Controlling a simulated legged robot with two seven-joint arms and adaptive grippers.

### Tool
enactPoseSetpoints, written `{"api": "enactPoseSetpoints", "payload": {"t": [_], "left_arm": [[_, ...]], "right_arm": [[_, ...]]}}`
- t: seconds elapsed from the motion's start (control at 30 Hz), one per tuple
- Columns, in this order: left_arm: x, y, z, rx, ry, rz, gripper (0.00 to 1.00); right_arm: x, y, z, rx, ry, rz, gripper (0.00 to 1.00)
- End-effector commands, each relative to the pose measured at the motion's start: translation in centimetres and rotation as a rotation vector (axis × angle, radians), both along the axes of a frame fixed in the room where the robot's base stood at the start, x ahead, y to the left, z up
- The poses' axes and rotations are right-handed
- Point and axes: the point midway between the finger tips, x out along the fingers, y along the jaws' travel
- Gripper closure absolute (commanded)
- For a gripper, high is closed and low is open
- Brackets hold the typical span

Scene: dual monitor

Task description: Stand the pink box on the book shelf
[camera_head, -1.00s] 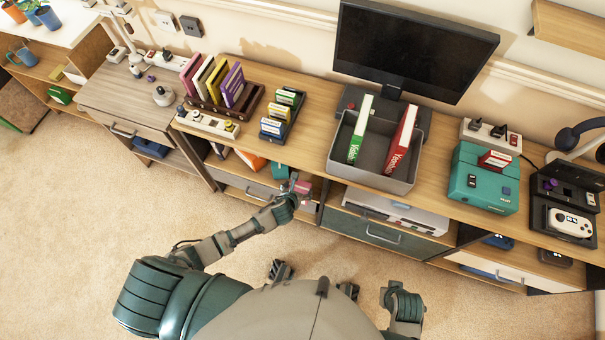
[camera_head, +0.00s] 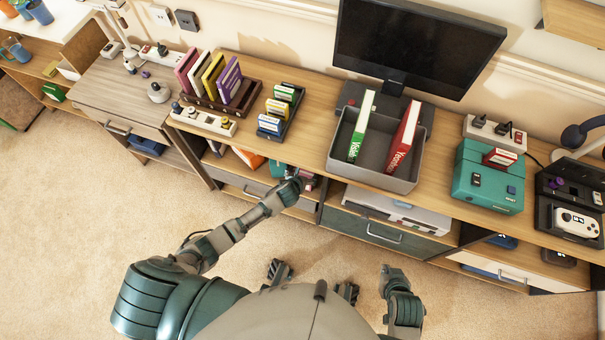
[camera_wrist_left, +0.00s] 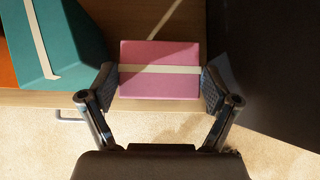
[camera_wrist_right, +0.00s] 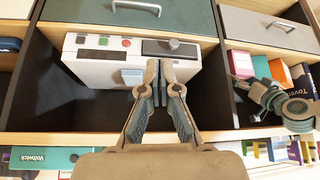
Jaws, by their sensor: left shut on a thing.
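The pink box (camera_wrist_left: 160,54) with a cream band sits between the fingers of my left gripper (camera_wrist_left: 161,86) in the left wrist view. The gripper is shut on it, a finger at each side. The box is over the wooden shelf board (camera_wrist_left: 45,97); I cannot tell whether it touches the board. In the head view my left gripper (camera_head: 298,183) is at the open compartment under the desk, and the hand mostly hides the box. My right gripper (camera_wrist_right: 161,85) is shut and empty, in front of a compartment with a white device.
A teal box (camera_wrist_left: 55,50) with a cream band stands left of the pink box, and an orange item (camera_wrist_left: 6,65) is beyond it. A dark panel (camera_wrist_left: 265,60) bounds the compartment on the right. A grey bin (camera_head: 375,176) holds books on the desk above.

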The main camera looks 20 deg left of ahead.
Motion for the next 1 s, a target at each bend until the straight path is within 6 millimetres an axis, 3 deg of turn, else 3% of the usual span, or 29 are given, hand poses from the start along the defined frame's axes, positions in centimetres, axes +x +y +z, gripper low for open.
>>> {"api": "enactPoseSetpoints", "payload": {"t": [0.03, 0.07, 0.47, 0.67, 0.8, 1.0], "left_arm": [[0.0, 0.0, -0.1, 0.001, 0.001, 0.0, 0.07], [0.0, 0.0, -0.1, 0.001, 0.0, 0.001, 0.0], [0.0, 0.0, 0.2, 0.0, 0.0, 0.0, 0.0], [-1.0, 0.1, 1.4, 0.001, -0.001, -0.001, 0.0], [-4.9, 0.2, 1.2, 0.003, 0.001, -0.003, 0.0], [-9.5, 0.4, 1.1, 0.001, 0.002, -0.002, 0.0]], "right_arm": [[0.1, 0.0, 0.0, 0.002, -0.004, 0.001, 1.0], [0.1, 0.0, 0.0, 0.001, -0.003, 0.001, 1.0], [0.1, 0.0, 0.0, 0.001, 0.001, 0.001, 1.0], [-3.0, -1.1, -0.2, -0.034, 0.146, -0.01, 1.0], [-6.0, -2.0, -0.4, -0.066, 0.29, -0.018, 1.0], [-6.0, -2.0, -2.9, -0.074, 0.331, -0.018, 1.0]]}}
